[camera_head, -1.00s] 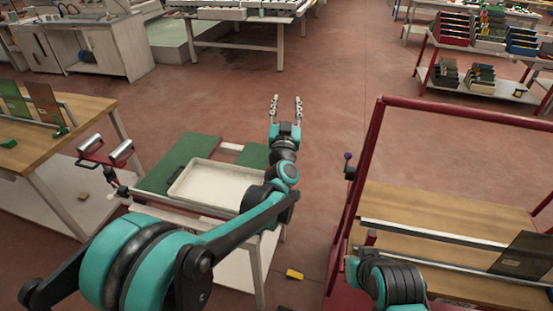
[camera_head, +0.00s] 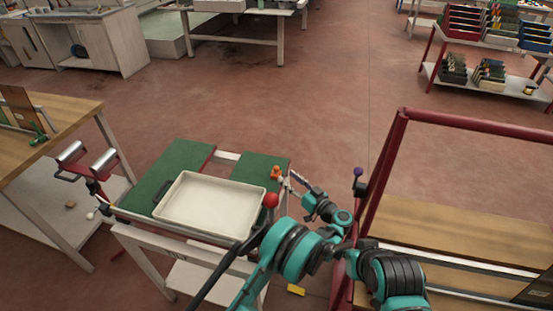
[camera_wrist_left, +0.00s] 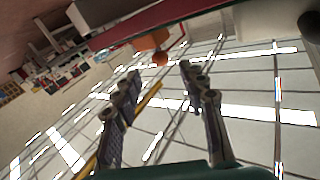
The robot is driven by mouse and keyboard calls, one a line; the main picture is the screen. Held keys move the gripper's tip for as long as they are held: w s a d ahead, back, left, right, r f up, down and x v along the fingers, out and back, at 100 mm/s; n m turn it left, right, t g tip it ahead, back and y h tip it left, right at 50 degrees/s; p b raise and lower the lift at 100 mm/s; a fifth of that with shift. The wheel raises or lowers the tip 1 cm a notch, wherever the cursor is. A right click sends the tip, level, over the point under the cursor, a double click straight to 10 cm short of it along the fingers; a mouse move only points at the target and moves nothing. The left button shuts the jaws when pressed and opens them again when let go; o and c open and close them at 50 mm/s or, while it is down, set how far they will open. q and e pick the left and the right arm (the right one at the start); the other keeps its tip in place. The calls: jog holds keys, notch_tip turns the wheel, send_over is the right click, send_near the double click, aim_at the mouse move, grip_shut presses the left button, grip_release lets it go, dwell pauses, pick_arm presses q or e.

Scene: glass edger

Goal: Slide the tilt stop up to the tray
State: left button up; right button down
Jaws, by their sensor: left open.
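A small orange piece (camera_head: 276,172), which I take for the tilt stop, sits at the right edge of the green-topped table, apart from the tray. The shallow white tray (camera_head: 212,206) lies on that table to its left and nearer me. My left gripper (camera_head: 291,183) is just right of the orange piece, with its fingers pointing towards it. In the left wrist view, the orange piece (camera_wrist_left: 153,40) is beyond the tips of my open, empty left gripper (camera_wrist_left: 160,72). I cannot tell whether a finger touches it. My right gripper is out of view.
A red ball knob (camera_head: 270,200) stands at the tray's right side, close to my left gripper. A red frame (camera_head: 385,165) with a wooden deck stands at the right. A wooden bench (camera_head: 60,115) is at the left. The floor behind the table is clear.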

aim_at(278, 171)
pick_arm(q)
jog(key=shift+w+a+f, duration=0.15)
jog(key=shift+w+a, duration=0.15)
jog(key=shift+w, duration=0.05)
jog(key=b+x, duration=0.2)
jog(key=x, duration=0.3)
jog(key=shift+w+a, duration=0.1)
jog(key=shift+a, duration=0.05)
jog(key=shift+w+a, duration=0.45)
jog(key=shift+w, duration=0.1)
